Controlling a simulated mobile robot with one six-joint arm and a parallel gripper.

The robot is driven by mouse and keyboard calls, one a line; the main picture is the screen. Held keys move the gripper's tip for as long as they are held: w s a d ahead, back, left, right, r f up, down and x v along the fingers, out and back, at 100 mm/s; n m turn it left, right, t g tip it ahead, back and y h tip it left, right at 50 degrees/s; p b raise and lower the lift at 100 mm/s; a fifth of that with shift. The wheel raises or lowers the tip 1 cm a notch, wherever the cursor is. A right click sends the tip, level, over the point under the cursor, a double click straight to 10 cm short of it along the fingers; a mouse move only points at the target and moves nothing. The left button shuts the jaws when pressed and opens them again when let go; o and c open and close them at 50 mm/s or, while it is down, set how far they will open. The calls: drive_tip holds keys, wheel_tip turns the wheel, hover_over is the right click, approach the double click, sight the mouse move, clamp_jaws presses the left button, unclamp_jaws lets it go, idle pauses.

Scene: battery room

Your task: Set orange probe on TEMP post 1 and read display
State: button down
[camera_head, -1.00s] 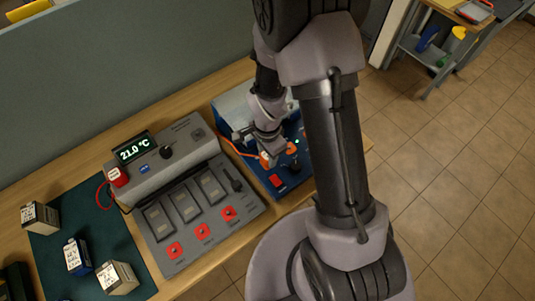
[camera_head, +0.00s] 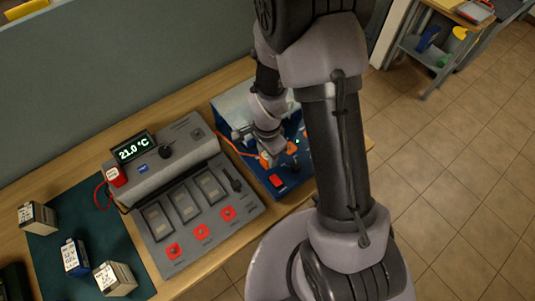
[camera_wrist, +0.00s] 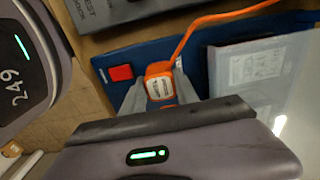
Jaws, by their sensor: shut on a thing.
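My gripper (camera_head: 267,155) is over the blue panel at the right of the bench, shut on the orange probe (camera_head: 264,160). In the wrist view, the probe (camera_wrist: 159,84) sits between both fingertips, with a pale label facing the camera and an orange cable running up and right. Its lower end is hidden, so I cannot tell whether it touches the panel. The display (camera_head: 133,148) on the grey tester reads 21.0 °C. I cannot make out which post is TEMP post 1.
The grey tester (camera_head: 205,232) with slots and red pads stands left of the panel (camera_wrist: 203,62). A red square (camera_wrist: 121,73) lies beside the probe. A red-capped plug (camera_head: 116,177) is by the display. Several battery blocks (camera_head: 38,217) stand on the green mat.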

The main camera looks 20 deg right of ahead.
drive_tip(key=shift+f+b, duration=0.45)
drive_tip(key=shift+b, duration=0.05)
drive_tip(key=c, duration=1.2)
unclamp_jaws()
wheel_tip(320, 180, up, 11)
drive_tip(key=p, duration=0.7)
drive_tip(key=shift+r, duration=0.1)
